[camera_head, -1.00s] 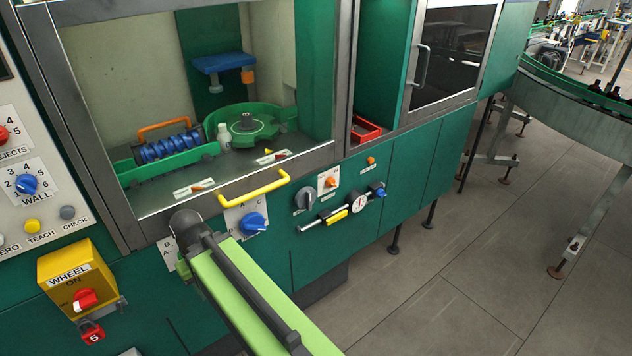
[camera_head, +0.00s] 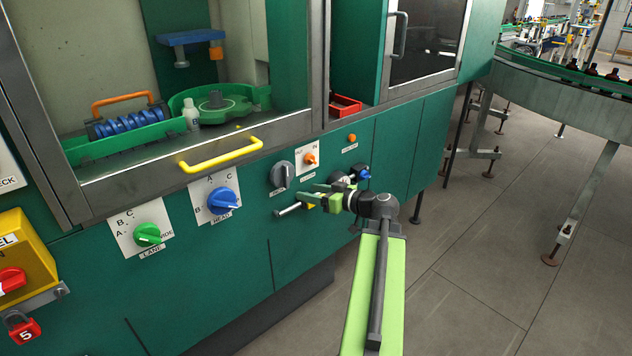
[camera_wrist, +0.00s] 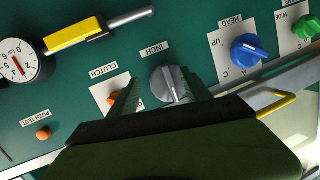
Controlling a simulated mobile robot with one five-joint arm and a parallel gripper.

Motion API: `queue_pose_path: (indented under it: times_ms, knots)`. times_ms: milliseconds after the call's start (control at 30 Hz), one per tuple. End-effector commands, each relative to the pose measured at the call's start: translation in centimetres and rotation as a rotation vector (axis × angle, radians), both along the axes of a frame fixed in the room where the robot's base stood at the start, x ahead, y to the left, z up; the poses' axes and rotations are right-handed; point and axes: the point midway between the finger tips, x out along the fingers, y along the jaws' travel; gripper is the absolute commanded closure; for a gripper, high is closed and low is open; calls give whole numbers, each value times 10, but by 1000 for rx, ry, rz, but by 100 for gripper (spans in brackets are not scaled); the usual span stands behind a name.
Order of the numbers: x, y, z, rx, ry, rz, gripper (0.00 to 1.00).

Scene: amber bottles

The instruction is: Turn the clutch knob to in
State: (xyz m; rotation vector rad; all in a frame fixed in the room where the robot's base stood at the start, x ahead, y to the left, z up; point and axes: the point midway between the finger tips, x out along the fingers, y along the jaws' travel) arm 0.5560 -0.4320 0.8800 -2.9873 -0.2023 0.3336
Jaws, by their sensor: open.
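The clutch knob (camera_head: 309,158) is a small orange knob on a white plate on the green panel, right of the grey inch knob (camera_head: 281,174). The plate has lettering above the knob; which way the knob points is too small to tell. In the wrist view the picture is upside down, and the clutch knob (camera_wrist: 114,98) is partly hidden by a finger. My gripper (camera_head: 318,195) is open and empty in front of the panel, below the clutch knob. In the wrist view my gripper (camera_wrist: 160,77) has the inch knob (camera_wrist: 172,84) showing between its fingers.
A metal rod with a yellow block (camera_wrist: 78,36) and a dial gauge (camera_wrist: 17,62) sit below the clutch knob. Blue (camera_head: 223,200) and green (camera_head: 148,234) knobs are to the left. A yellow handle (camera_head: 221,155) juts out above. An orange push button (camera_head: 352,138) is to the right.

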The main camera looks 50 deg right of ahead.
Motion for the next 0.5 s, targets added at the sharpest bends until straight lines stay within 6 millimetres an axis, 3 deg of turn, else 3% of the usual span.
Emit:
queue_pose_path:
  times_ms: [33, 100, 200, 333, 500]
  knots:
    - [-23, -33, -6, -32, -63, -64, 43]
    - [-48, -65, 4, -79, -139, -132, 43]
    - [-72, -91, 14, -123, -199, -193, 43]
    - [-79, -98, 20, -140, -220, -212, 43]
    - [-66, -99, 21, -138, -218, -209, 43]
